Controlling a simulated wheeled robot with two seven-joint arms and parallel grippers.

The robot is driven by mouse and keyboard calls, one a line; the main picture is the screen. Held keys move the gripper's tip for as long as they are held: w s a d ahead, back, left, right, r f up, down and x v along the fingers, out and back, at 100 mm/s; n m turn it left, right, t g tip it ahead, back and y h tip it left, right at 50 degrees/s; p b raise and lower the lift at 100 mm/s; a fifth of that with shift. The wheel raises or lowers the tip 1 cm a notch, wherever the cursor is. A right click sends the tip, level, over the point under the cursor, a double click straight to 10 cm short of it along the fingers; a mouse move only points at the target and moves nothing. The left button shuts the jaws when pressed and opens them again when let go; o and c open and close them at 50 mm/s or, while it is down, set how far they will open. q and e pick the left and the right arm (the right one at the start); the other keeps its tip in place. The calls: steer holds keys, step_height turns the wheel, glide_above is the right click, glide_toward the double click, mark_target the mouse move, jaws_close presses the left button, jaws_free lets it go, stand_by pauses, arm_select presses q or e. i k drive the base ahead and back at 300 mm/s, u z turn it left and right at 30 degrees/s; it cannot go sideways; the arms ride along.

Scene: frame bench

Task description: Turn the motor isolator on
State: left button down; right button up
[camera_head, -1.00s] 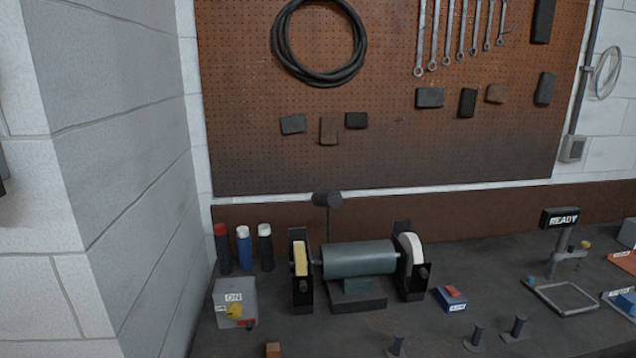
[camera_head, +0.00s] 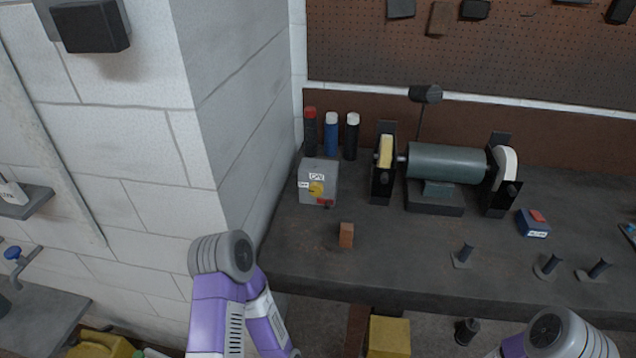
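The motor isolator (camera_head: 319,183) is a grey box at the back left of the bench, near the corner wall. The knob's exact position is too small to tell. My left arm shows at the lower left, below and left of the isolator and apart from it. My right arm shows only at the bottom right corner. Neither gripper is in view.
The bench grinder (camera_head: 445,165) stands right of the isolator, with several spray cans (camera_head: 331,135) behind it. A small brown block (camera_head: 346,235) lies in front. A blue box (camera_head: 532,223) and several dark pegs (camera_head: 463,256) stand to the right. The wall corner (camera_head: 222,150) bounds the left side.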

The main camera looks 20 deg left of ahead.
mark_target(316, 188)
steer(key=z, duration=0.35)
steer(key=i, duration=0.6)
steer(key=u, duration=1.7)
